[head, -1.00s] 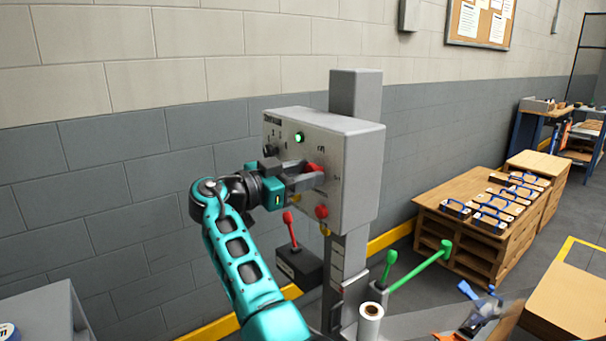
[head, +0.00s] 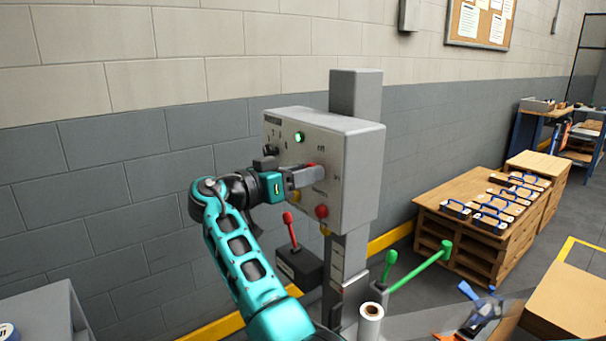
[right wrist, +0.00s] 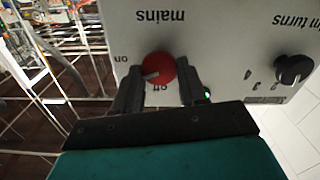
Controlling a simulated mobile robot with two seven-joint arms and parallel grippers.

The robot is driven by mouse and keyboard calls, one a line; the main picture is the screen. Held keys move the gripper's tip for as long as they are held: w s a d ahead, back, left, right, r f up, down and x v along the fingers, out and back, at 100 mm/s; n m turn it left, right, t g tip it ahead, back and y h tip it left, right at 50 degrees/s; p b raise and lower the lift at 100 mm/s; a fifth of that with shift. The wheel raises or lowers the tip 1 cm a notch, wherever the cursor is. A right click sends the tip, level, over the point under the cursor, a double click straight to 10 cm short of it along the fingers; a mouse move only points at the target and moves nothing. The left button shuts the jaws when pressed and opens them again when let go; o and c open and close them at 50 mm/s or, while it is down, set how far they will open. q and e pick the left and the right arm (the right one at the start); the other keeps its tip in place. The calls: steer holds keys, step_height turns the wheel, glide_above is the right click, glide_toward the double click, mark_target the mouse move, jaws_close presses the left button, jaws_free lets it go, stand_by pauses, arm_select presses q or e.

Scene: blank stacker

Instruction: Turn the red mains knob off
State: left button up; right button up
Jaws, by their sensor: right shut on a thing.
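The red mains knob (right wrist: 158,66) is on the front of a grey control box (head: 355,170). In the right wrist view it sits between the two dark fingers of my right gripper (right wrist: 157,82), which is shut on it. The labels look upside down there; the knob's pale pointer line aims left and slightly down, between "on" and "off", not clearly at either. In the head view my right gripper (head: 312,175) reaches the box from the left, and only a sliver of the knob (head: 311,165) shows. My left gripper is not in view.
The box also carries a lit green lamp (head: 299,137), a black turns knob (right wrist: 294,69) and a red button (head: 321,211) below my gripper. A red-handled lever (head: 290,228) and green-handled levers (head: 391,258) stand lower down. A wooden cabinet (head: 465,232) is at right.

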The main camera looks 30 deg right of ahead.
steer(key=shift+w+f+n+p, duration=0.1)
steer(key=shift+n+p, duration=0.7)
steer(key=shift+n, duration=2.55)
steer(key=shift+w+n+p, duration=0.1)
steer(key=shift+n+p, duration=0.7)
steer(key=shift+n, duration=2.55)
steer(key=o, duration=1.1)
steer(key=shift+c, duration=0.2)
steer(key=shift+a, duration=0.1)
steer(key=s+a+b, duration=0.1)
steer(key=a+b, duration=0.1)
steer(key=a, duration=1)
steer(key=shift+a, duration=0.35)
